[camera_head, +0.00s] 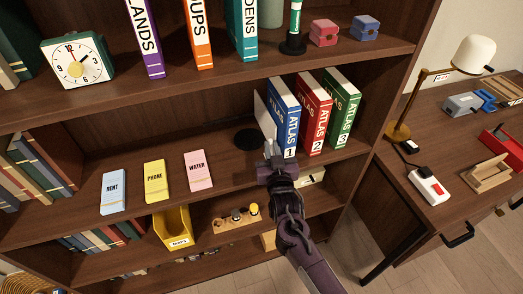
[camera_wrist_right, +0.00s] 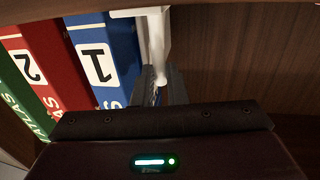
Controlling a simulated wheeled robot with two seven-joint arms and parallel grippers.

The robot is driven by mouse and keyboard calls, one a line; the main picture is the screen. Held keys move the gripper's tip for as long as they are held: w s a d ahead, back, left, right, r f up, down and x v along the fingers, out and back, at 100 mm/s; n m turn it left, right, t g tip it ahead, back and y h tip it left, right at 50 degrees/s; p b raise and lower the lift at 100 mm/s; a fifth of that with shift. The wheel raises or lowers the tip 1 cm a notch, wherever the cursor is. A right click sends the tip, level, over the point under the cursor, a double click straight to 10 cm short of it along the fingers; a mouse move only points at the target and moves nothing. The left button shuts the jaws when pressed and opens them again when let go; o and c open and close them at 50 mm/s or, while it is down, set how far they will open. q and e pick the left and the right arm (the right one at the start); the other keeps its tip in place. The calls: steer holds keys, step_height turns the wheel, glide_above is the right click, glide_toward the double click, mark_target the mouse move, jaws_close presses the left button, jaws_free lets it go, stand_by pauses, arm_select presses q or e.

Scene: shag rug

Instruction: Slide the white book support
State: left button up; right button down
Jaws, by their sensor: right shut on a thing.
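The white book support (camera_head: 263,113) stands upright on the middle shelf, directly left of the blue atlas 1 (camera_head: 284,117). A dark round disc (camera_head: 248,139) shows on the shelf at its left. My right gripper (camera_head: 271,151) reaches in from the front and is shut on the support's front edge. In the right wrist view the white support (camera_wrist_right: 155,38) runs down between my right gripper's dark fingers (camera_wrist_right: 160,88), with atlas 1 (camera_wrist_right: 105,55) close on the left. My left gripper is not in view.
Red atlas 2 (camera_head: 313,112) and green atlas 3 (camera_head: 342,109) stand right of atlas 1. Cards marked RENT (camera_head: 114,192), PHONE (camera_head: 158,181) and WATER (camera_head: 198,171) stand left on the same shelf. Bare shelf lies between WATER and the disc. A desk (camera_head: 420,205) is at right.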

steer(key=shift+w+d, duration=0.1)
steer(key=shift+d, duration=0.15)
steer(key=c, duration=1.5)
jaws_free()
steer(key=shift+d, duration=0.1)
steer(key=shift+o, duration=0.2)
steer(key=shift+s+f, duration=0.1)
steer(key=shift+s, duration=0.3)
steer(key=s+b, duration=0.1)
steer(key=s, duration=0.6)
steer(key=shift+d, duration=0.35)
